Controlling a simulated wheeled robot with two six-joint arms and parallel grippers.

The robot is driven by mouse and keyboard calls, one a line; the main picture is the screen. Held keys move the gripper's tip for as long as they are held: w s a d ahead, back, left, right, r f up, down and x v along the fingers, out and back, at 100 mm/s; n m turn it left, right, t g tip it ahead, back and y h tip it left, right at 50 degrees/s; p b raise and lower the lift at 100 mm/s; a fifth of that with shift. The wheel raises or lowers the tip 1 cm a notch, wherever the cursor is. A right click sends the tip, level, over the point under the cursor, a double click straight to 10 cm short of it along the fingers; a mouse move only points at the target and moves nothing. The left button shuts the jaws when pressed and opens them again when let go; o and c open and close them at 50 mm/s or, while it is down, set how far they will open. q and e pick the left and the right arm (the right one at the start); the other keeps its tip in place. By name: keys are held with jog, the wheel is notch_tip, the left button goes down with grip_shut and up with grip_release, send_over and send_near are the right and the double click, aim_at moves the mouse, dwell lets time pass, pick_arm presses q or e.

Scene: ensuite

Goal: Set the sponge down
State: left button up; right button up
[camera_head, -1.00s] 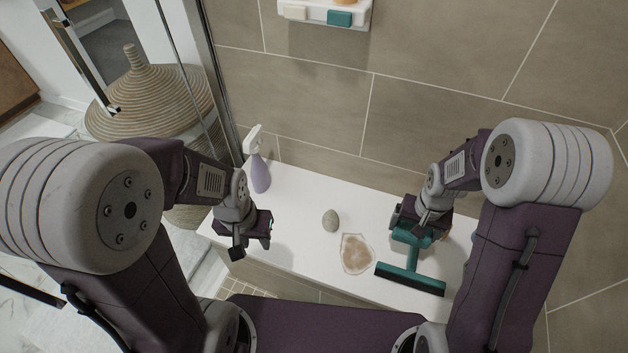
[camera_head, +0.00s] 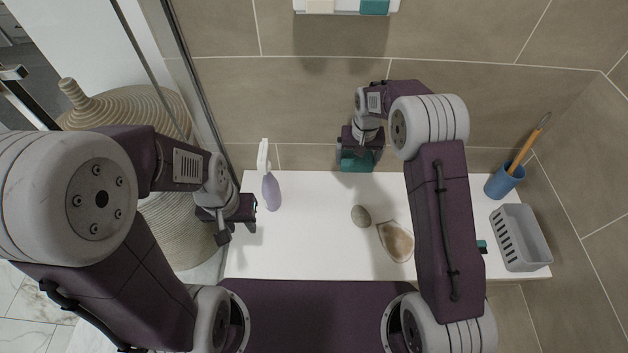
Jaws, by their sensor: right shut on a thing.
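A teal block, which I take to be the sponge (camera_head: 357,163), is in my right gripper (camera_head: 358,151). The gripper is shut on it near the back edge of the white bench, by the tiled wall. I cannot tell whether the sponge touches the bench. The gripper covers its upper part. My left gripper (camera_head: 236,222) is open and empty over the left end of the bench, beside the purple spray bottle (camera_head: 271,191).
On the white bench (camera_head: 310,245) lie a grey stone (camera_head: 361,216) and a shell-like dish (camera_head: 397,241). My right arm hides most of a teal squeegee (camera_head: 482,246). A grey basket (camera_head: 521,238) and blue cup (camera_head: 505,180) stand at right. A wall shelf (camera_head: 346,10) is above.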

jog(key=b, duration=0.4)
send_over(317, 181)
jog(key=f, duration=0.7)
jog(key=shift+s+d, duration=0.3)
jog(key=shift+d, duration=0.05)
jog(key=shift+a, duration=0.3)
notch_tip(317, 181, down, 4)
jog(key=b, duration=0.2)
jog(key=shift+f+b, duration=0.15)
jog(key=shift+b, duration=0.15)
jog(key=shift+r, duration=0.2)
jog(key=o, duration=1.2)
jog(key=shift+f, duration=0.15)
jog(key=r+p, duration=0.1)
jog(key=r, duration=0.3)
jog(key=s+r+p, duration=0.1)
jog(key=r+p, duration=0.1)
jog(key=r, duration=0.2)
jog(key=r+p, duration=0.1)
jog(key=r, duration=0.3)
jog(key=shift+s+r+p, duration=0.1)
jog(key=shift+s+p, duration=0.15)
jog(key=shift+p, duration=0.15)
